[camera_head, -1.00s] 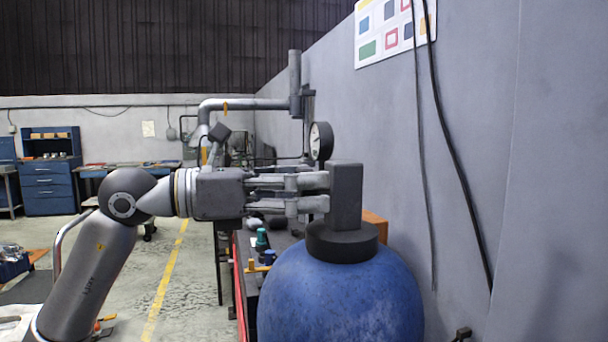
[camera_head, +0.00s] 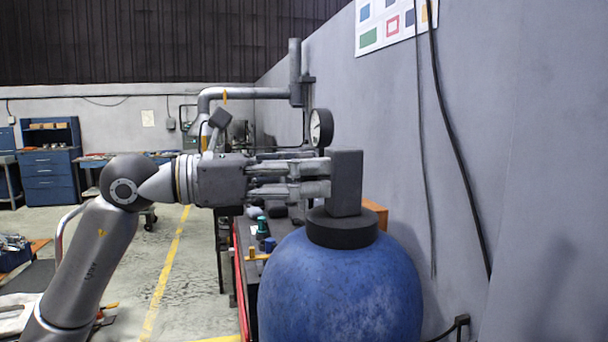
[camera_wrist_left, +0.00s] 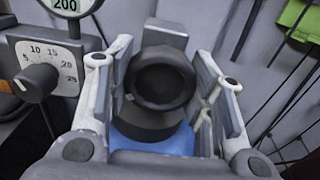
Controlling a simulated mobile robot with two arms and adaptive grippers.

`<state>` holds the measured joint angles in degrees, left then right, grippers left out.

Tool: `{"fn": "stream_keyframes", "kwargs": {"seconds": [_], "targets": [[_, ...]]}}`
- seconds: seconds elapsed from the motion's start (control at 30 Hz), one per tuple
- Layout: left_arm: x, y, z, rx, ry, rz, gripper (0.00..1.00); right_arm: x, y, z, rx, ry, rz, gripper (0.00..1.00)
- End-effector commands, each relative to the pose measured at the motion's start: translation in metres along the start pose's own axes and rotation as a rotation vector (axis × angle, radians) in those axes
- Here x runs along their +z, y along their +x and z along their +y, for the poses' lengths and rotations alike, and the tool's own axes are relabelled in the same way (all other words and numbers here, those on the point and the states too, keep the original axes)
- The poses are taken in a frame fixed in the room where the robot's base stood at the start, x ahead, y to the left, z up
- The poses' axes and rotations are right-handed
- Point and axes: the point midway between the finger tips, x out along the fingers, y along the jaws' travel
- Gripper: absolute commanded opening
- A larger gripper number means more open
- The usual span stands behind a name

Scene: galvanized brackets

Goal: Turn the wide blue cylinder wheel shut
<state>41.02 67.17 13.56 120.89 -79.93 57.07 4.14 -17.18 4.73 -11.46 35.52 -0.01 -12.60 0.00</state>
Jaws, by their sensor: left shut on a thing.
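The wide blue cylinder (camera_head: 340,290) stands upright beside the wall, with a dark collar (camera_head: 342,232) and a dark grey valve block (camera_head: 346,183) on top. Its round black wheel (camera_wrist_left: 161,84) faces the left wrist camera, in front of the block. My left gripper (camera_head: 322,178) reaches in level from the left to the block. In the left wrist view its two fingers stand on either side of the wheel, and it is shut on the wheel. In the head view the fingers hide the wheel. My right gripper is not in view.
A round gauge (camera_head: 320,128) and a grey pipe (camera_head: 245,93) are behind the gripper. A dial panel (camera_wrist_left: 45,75) is left in the wrist view. The grey wall (camera_head: 560,190) is close on the right. A bench with small items lies behind the cylinder.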

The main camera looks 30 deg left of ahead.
Motion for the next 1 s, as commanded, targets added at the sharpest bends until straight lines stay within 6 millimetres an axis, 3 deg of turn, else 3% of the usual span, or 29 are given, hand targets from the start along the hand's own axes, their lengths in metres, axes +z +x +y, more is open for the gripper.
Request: {"fn": "stream_keyframes", "kwargs": {"seconds": [0.27, 1.0], "targets": [[-0.001, 0.000, 0.000, 0.003, 0.181, 0.000, 0.24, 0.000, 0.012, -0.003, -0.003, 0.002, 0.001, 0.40], [-0.001, 0.000, 0.000, 0.001, 0.880, 0.000, 0.24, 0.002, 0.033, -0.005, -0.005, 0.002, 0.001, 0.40]]}}
